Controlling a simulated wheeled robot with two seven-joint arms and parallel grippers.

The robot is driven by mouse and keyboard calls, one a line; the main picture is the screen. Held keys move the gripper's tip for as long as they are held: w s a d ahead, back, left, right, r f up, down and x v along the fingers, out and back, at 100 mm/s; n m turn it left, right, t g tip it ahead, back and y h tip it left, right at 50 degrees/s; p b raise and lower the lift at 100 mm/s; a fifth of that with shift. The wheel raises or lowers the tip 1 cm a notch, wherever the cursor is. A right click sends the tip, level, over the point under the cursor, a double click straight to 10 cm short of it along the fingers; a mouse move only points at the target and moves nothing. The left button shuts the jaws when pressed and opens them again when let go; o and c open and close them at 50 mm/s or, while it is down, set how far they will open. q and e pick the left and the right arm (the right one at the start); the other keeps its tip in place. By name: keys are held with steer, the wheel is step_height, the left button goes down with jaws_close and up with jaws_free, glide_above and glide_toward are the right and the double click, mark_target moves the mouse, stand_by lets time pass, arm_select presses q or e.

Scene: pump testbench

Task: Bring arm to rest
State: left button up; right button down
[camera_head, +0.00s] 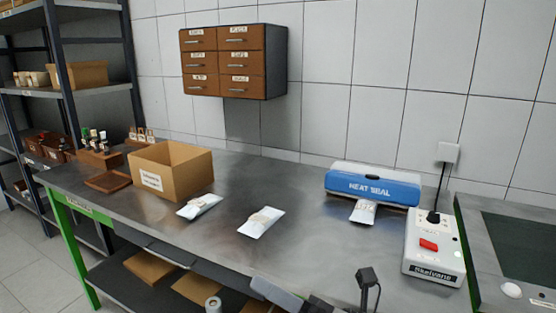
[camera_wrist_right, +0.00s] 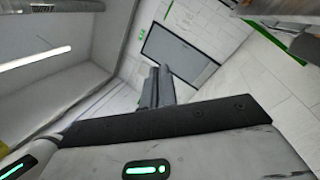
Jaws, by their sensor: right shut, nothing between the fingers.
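My right gripper (camera_head: 368,278) shows at the bottom edge of the head view, low in front of the bench. In the right wrist view its two dark fingers (camera_wrist_right: 157,86) are together with nothing between them. That view looks out at white walls and floor, with no bench object near the fingers. My left gripper is not in view.
The metal bench (camera_head: 315,185) holds a cardboard box (camera_head: 185,175), two white packets (camera_head: 200,206) (camera_head: 261,221), a blue heat sealer (camera_head: 372,186) with a packet (camera_head: 364,212) at its front, and a white control box (camera_head: 434,247). Wall drawers (camera_head: 222,62) hang above.

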steer(key=d+f+m+t+h, duration=0.45)
steer(key=f+m+h, duration=0.25)
steer(key=m, duration=0.6)
steer(key=d+f+m+t+h, duration=0.4)
steer(key=d+f+m+h, duration=0.3)
steer(key=m, duration=0.6)
steer(key=s+d+f+m+g+h, duration=0.3)
steer(key=s+f+m+g, duration=0.3)
steer(key=s+f+m, duration=0.4)
step_height(320, 180, down, 4)
steer(key=shift+s+d+f+m, duration=0.25)
steer(key=shift+s+d+m, duration=0.1)
steer(key=shift+d+m, duration=0.2)
